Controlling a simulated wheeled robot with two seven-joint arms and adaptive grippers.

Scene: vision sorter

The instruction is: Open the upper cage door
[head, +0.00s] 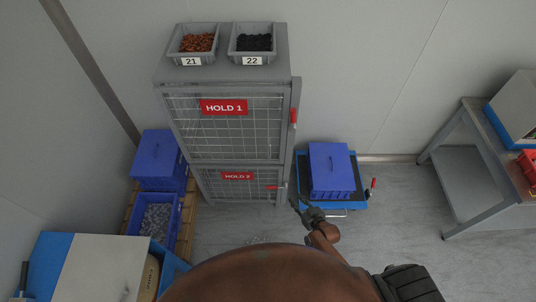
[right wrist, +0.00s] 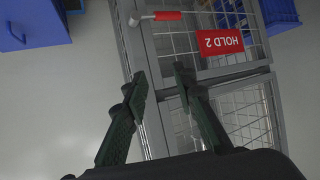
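The grey cage (head: 282,50) has two mesh doors, one above the other. The upper door (head: 225,135), with a red HOLD 1 sign, looks shut. Its red handle (head: 293,117) stands upright at the right edge. The lower door (head: 235,189), signed HOLD 2, has a red handle (head: 277,187) lying level. My right gripper (head: 302,207) is low, by the cage's front right edge. In the right wrist view, upside down, the gripper (right wrist: 161,76) is open and empty before the cage edge; the lower door's handle (right wrist: 168,15) shows beyond the fingers. My left gripper is not in view.
Bins 21 (head: 192,58) and 22 (head: 253,57) stand on the cage. A blue box (head: 331,172) sits on a cart right of the cage. Blue crates (head: 160,160) stand at the left. A grey table (head: 478,165) is at the right. Floor between cart and table is clear.

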